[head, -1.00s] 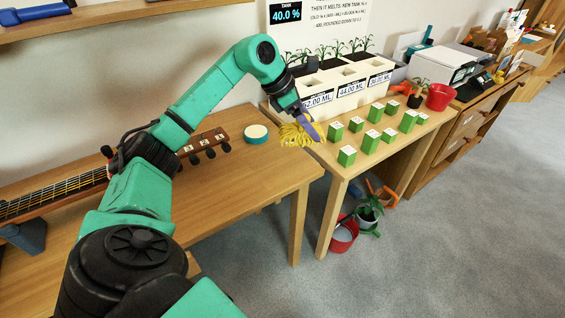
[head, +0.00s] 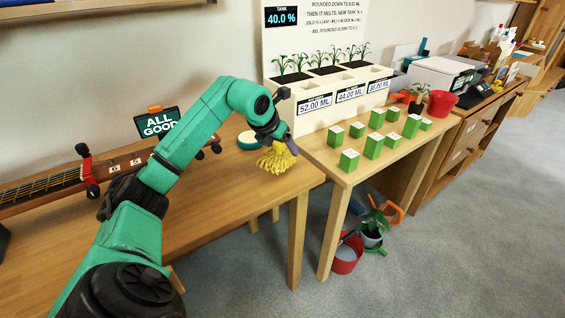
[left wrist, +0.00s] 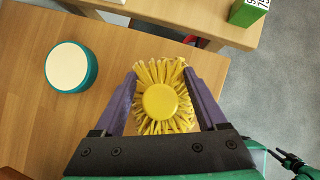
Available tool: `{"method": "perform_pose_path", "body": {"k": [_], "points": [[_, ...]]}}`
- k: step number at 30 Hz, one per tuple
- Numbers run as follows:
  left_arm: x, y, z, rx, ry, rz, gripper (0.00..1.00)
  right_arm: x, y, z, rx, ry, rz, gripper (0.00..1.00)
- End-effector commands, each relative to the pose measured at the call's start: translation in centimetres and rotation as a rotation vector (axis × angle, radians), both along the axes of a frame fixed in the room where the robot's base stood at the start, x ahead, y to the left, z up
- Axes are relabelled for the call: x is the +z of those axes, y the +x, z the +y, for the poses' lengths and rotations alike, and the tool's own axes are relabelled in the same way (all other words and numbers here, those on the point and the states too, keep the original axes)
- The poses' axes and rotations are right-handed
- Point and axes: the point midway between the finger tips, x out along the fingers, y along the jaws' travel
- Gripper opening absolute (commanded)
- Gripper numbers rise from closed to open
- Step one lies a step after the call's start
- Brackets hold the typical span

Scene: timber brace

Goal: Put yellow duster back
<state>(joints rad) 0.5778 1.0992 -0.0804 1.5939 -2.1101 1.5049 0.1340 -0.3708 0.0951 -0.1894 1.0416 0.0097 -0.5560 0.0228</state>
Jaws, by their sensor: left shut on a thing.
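The yellow duster (head: 275,160) is a fringed yellow brush with a round yellow middle. My left gripper (head: 284,143) is shut on it, above the right end of the wooden table (head: 226,213). In the left wrist view the duster (left wrist: 161,101) sits between the two purple fingers, its fringe spread around the round middle. I cannot tell whether the fringe touches the tabletop.
A round teal pot with a cream top (head: 250,140) stands behind the duster. A guitar neck (head: 60,187) lies on the left, near an "ALL GOOD" sign (head: 158,122). Several green boxes (head: 349,160) and a white planter (head: 340,97) stand on the adjoining table.

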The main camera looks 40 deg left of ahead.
Motion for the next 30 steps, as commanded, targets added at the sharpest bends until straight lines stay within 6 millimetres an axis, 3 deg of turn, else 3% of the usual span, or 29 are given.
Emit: {"method": "perform_pose_path", "body": {"k": [4,11,12,14,23,30], "points": [[-3.1,-0.1,-0.1,-0.001,-0.001,0.005,0.30,0.3,1.1,0.3,-0.006,0.002,-0.003,0.50],[-3.6,0.0,0.0,-0.001,0.000,0.001,0.30,0.6,1.3,0.3,-0.008,0.003,-0.001,0.50],[-3.6,0.0,0.0,-0.001,0.000,0.002,0.82,0.6,1.3,0.3,-0.008,0.003,-0.001,0.50],[-3.6,0.0,0.0,-0.001,0.000,0.002,1.00,0.6,1.3,0.3,-0.008,0.003,-0.002,0.50],[-3.1,-0.3,0.0,-0.001,0.000,0.001,1.00,0.6,1.3,0.3,-0.007,0.003,-0.001,0.50],[1.5,-3.4,-0.3,-0.001,0.006,0.001,1.00,0.4,1.3,0.3,-0.009,0.002,0.006,0.50]]}}
